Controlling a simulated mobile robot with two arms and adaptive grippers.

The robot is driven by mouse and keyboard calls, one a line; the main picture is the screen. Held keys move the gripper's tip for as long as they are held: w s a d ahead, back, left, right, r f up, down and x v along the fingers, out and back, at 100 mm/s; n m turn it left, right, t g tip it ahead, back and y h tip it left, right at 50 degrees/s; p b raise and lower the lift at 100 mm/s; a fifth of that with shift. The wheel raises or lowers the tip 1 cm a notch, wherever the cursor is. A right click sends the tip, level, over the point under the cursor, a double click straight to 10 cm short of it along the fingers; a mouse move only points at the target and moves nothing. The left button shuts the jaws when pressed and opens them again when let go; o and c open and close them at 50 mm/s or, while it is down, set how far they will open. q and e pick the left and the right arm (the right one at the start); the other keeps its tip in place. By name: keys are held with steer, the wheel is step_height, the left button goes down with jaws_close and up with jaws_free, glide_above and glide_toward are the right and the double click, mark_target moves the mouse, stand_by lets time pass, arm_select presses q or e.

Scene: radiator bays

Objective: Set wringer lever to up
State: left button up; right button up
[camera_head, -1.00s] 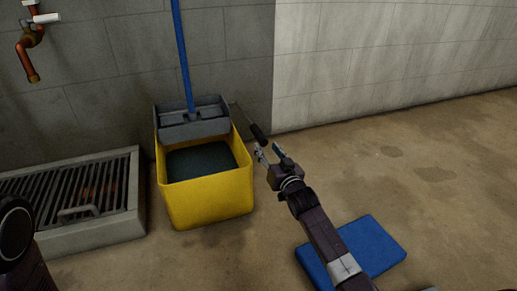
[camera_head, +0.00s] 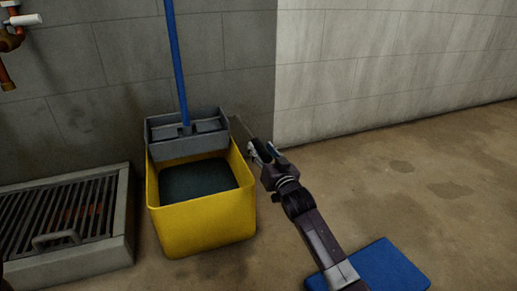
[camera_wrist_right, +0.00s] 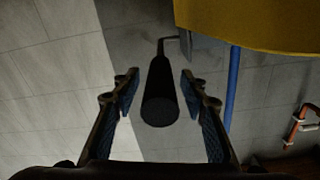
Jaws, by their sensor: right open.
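The wringer (camera_head: 188,134) is a grey box on the back rim of the yellow mop bucket (camera_head: 208,223). Its lever is a thin rod (camera_head: 242,127) that leans out to the right of the wringer. In the wrist view the lever's black grip (camera_wrist_right: 160,95) lies between the two fingers of my right gripper (camera_wrist_right: 160,92), with a gap on each side. In the head view my right gripper (camera_head: 262,152) is at the lever's end and hides most of the grip. It is open. My left gripper is not in view.
A blue mop handle (camera_head: 174,55) stands up from the wringer. A floor drain with a grate and handle (camera_head: 55,240) is at the left. A copper pipe with a tap (camera_head: 14,40) is on the wall. A blue mat (camera_head: 380,268) lies at the lower right. The floor on the right is clear.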

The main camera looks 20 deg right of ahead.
steer(key=shift+r, duration=0.15)
steer(key=shift+c, duration=0.4)
jaws_close()
steer(key=shift+r+p, duration=0.25)
steer(key=shift+p, duration=0.4)
